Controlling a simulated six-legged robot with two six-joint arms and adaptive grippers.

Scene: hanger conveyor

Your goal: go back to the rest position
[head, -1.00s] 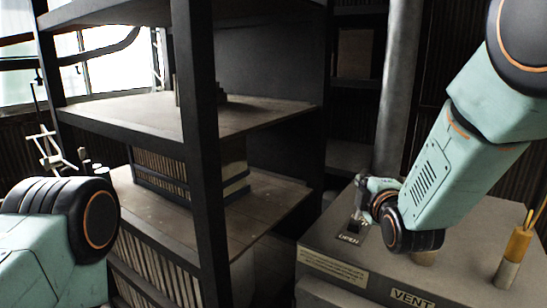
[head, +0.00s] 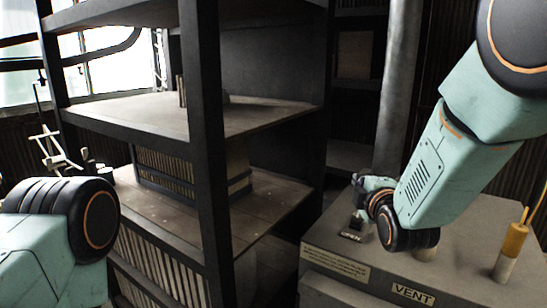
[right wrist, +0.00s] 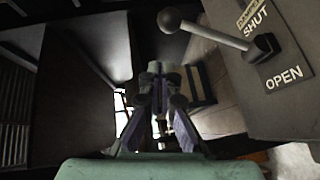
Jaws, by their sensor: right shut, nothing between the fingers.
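My right gripper (right wrist: 155,98) is shut and empty in the right wrist view, with its fingertips together. In the head view my right gripper (head: 372,186) is partly hidden by its own wrist, above the grey console (head: 320,228). A lever with a round knob (right wrist: 168,20) stands beside the gripper in the right wrist view, apart from it, on a dark plate (right wrist: 272,62) marked SHUT and OPEN. My left arm shows at the lower left of the head view, but its gripper is out of view.
A dark shelf rack (head: 205,150) with a slatted crate (head: 165,168) stands left of the console. A VENT label (head: 412,294) is on the console's front. A yellow-topped post (head: 515,240) rises at its right. A grey pipe (head: 392,110) stands behind.

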